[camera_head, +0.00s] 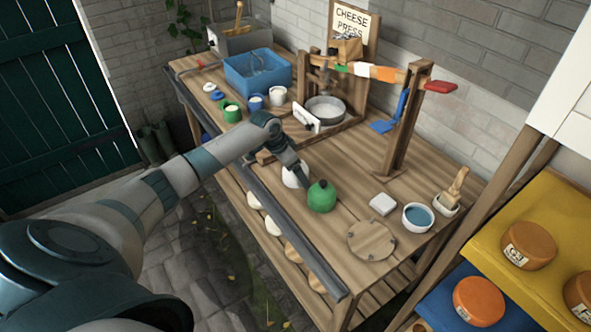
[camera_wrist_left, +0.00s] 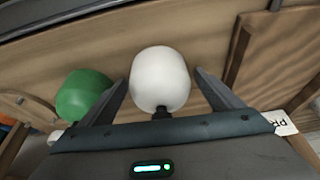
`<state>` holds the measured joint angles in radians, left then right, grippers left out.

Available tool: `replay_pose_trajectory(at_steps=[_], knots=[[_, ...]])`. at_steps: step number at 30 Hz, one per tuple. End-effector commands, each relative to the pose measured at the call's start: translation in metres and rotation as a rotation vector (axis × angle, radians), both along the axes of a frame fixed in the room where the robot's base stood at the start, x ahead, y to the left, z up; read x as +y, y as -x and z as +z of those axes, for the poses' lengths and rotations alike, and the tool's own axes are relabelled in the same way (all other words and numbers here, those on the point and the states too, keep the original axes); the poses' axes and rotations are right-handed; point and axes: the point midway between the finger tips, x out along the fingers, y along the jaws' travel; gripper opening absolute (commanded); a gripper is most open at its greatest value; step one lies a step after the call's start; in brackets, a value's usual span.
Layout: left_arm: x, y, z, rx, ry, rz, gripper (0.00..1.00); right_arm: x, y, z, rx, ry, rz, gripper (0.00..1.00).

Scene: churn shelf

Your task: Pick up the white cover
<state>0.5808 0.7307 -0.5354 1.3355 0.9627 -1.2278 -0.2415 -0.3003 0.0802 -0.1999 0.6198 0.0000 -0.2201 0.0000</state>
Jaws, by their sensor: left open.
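The white cover (camera_head: 291,179) is round and stands on the wooden table near its front edge, partly hidden by my left gripper (camera_head: 301,171) in the head view. In the left wrist view the white cover (camera_wrist_left: 160,75) has a dark knob facing the gripper. My right gripper is not in view.
A round wooden board (camera_head: 371,240), a white block (camera_head: 383,204) and a bowl of blue liquid (camera_head: 417,217) lie to the right. The wooden cheese press (camera_head: 350,125) stands behind. A blue tub (camera_head: 258,72) and several small pots are further back.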

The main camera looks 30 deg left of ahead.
Motion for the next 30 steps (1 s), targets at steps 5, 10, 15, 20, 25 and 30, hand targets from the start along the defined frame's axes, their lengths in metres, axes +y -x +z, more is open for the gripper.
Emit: replay_pose_trajectory(at_steps=[5, 10, 15, 20, 25, 30], knots=[[0.0, 0.0, 0.0, 0.0, 0.0, 0.0, 0.86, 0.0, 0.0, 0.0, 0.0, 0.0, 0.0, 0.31], [0.0, 0.0, 0.0, 0.0, 0.0, 0.0, 0.51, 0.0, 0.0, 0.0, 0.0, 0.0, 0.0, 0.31], [0.0, 0.0, 0.0, 0.0, 0.0, 0.0, 0.42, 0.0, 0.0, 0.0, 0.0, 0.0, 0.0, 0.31], [0.0, 0.0, 0.001, -0.001, 0.0, 0.0, 0.42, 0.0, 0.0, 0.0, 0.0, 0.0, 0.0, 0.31], [0.0, -0.001, 0.006, -0.003, 0.0, -0.001, 0.42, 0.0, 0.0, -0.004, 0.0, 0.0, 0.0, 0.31], [0.001, -0.001, 0.024, -0.004, -0.002, -0.001, 0.42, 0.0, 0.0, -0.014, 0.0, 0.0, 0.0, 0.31]])
